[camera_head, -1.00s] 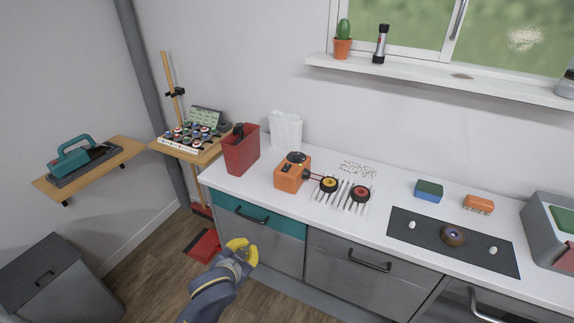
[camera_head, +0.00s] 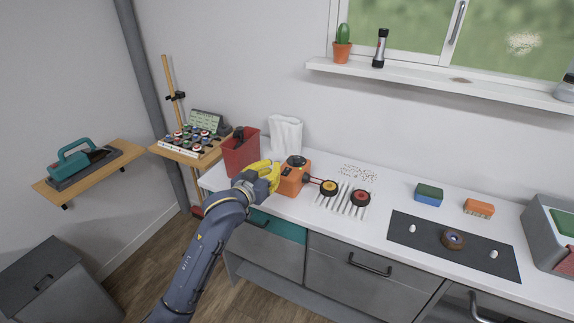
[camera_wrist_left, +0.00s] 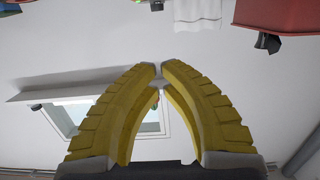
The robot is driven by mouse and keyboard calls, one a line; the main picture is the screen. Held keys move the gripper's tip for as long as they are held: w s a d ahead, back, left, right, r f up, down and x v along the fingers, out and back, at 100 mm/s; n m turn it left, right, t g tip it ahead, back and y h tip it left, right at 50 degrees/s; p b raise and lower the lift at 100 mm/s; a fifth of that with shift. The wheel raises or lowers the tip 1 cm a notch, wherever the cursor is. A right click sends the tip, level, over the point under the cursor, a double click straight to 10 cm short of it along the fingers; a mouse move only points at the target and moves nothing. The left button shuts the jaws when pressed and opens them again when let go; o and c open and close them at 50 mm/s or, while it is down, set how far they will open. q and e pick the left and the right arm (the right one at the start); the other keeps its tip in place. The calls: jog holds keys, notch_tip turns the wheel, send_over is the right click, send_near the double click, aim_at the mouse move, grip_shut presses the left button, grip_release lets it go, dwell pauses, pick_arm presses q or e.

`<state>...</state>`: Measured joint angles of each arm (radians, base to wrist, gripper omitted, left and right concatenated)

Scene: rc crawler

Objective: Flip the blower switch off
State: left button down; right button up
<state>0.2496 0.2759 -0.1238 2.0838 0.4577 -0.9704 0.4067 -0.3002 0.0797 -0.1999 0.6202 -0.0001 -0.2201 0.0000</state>
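The orange box with a black round top (camera_head: 297,161), which I take for the blower, stands on the white counter. A dark nozzle or cable runs from it toward the yellow-topped round part. Its switch is too small to make out. My left gripper (camera_head: 274,174), with yellow fingers, is at the box's left side, close to it; I cannot tell whether it touches. In the left wrist view the left gripper's fingertips (camera_wrist_left: 160,68) come together with almost no gap and nothing shows between them. My right gripper is not in view.
A red bin (camera_head: 240,155) stands just left of the gripper, with a white cloth-like item (camera_head: 286,133) behind. A yellow-topped round part (camera_head: 329,187) and a red-topped one (camera_head: 361,198) sit on a white rack to the right. A dark mat (camera_head: 430,237) lies farther right.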

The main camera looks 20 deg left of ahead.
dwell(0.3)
pick_arm(q)
send_over(287, 171)
jog(key=shift+s+f, duration=0.4)
jog(key=shift+f, duration=0.2)
jog(key=shift+w+f, duration=0.2)
jog(key=shift+f, duration=0.8)
jog(key=shift+w+f, duration=0.1)
jog(key=shift+f, duration=0.9)
